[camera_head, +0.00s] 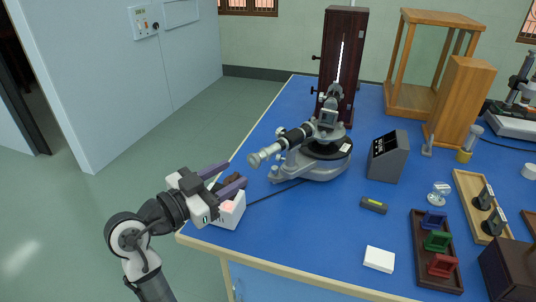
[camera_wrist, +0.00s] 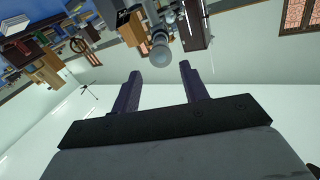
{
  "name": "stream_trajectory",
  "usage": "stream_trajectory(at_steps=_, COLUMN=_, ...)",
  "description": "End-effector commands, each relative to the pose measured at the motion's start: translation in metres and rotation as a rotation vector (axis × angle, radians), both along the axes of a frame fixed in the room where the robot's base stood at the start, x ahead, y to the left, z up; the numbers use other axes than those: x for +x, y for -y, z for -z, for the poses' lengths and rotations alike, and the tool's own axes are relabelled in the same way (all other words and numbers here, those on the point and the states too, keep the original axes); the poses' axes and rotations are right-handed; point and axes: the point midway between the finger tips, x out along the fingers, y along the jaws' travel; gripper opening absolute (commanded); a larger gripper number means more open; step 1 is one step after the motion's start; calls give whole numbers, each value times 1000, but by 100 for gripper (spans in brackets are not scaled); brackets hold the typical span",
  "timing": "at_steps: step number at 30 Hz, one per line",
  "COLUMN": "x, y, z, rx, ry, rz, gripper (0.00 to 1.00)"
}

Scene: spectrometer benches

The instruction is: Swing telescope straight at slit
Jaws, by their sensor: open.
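The grey and black spectrometer (camera_head: 318,160) stands on the blue bench. Its telescope (camera_head: 285,143) points toward the lower left, its silver eyepiece end nearest my gripper. Behind it, a tall dark wooden box (camera_head: 344,90) carries a bright vertical slit (camera_head: 340,60). My gripper (camera_head: 236,175) is open and empty at the bench's left edge, left of the eyepiece and apart from it. In the wrist view, the gripper's fingers (camera_wrist: 160,71) are spread, with a grey round end, apparently the eyepiece (camera_wrist: 160,54), beyond them.
A white box (camera_head: 229,210) sits close beside and below my gripper. A grey sloped meter box (camera_head: 388,157), a small level (camera_head: 373,205), a white block (camera_head: 379,259) and a tray of coloured stands (camera_head: 418,225) lie to the right. Open floor lies left of the bench.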

Motion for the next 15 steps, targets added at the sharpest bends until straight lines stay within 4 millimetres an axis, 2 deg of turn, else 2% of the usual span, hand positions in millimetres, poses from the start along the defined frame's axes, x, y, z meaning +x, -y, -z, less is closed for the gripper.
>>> stream_trajectory(at_steps=9, x=47, y=49, z=-4, rx=-2, ry=-1, rz=2, gripper=44)
stream_trajectory(at_steps=15, x=72, y=73, z=-3, rx=-1, ry=-1, rz=-1, gripper=44)
